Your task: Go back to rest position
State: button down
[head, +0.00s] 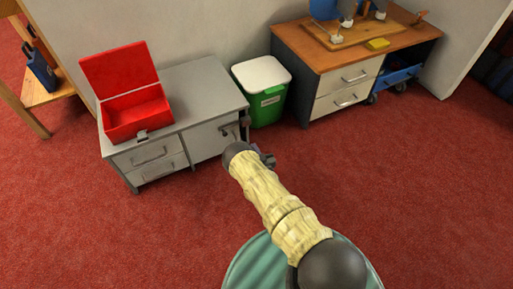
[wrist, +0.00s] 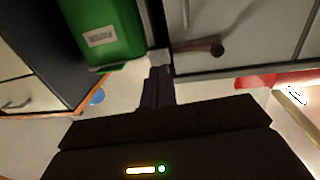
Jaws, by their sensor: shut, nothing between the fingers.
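My gripper (wrist: 157,72) shows in the wrist view with its dark fingers together and nothing between them. In the head view my gripper (head: 267,159) is a small dark shape at the end of my arm, partly hidden by the wrist. It is in front of the grey cabinet (head: 202,88), near the cabinet's right side. In the wrist view the cabinet's dark handle (wrist: 206,48) lies to the right of the fingers, apart from them.
An open red box (head: 137,112) sits on the cabinet. A green bin with a white lid (head: 262,75) stands between the cabinet and a wooden-topped bench (head: 335,58). A wooden stand (head: 40,96) is at the far left. Red carpet in front is clear.

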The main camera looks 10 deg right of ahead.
jog(key=shift+s+d, duration=0.2)
jog(key=shift+s, duration=0.4)
jog(key=w+d+r+m+g+h+p, duration=0.1)
jog(key=w+d+r+m+g+h, duration=0.15)
jog(key=r, duration=0.35)
jog(key=w+d+r+m+g+h+p, duration=0.1)
jog(key=w+r+h, duration=0.15)
jog(key=r, duration=0.25)
notch_tip(320, 180, up, 13)
jog(key=s+d+m+g+p, duration=0.1)
jog(key=s+g+p, duration=0.1)
jog(key=s+g, duration=0.15)
jog(key=s+a+r+n+g+y+p, duration=0.1)
jog(key=s+r+g+p, duration=0.25)
jog(key=s+r, duration=0.95)
jog(key=s+a+r+n+g+y+p, duration=0.15)
jog(key=s+r+g, duration=0.35)
jog(key=s+r, duration=0.85)
jog(key=w+a+p+v, duration=0.1)
jog(key=p+v, duration=1.5)
jog(key=p, duration=0.2)
jog(key=w+a+p+v, duration=0.1)
jog(key=w+p+v, duration=0.1)
jog(key=p+v, duration=1.5)
jog(key=shift+w+d+r+h+p, duration=0.25)
jog(key=shift+w+r+h+p, duration=0.1)
jog(key=shift+p, duration=0.7)
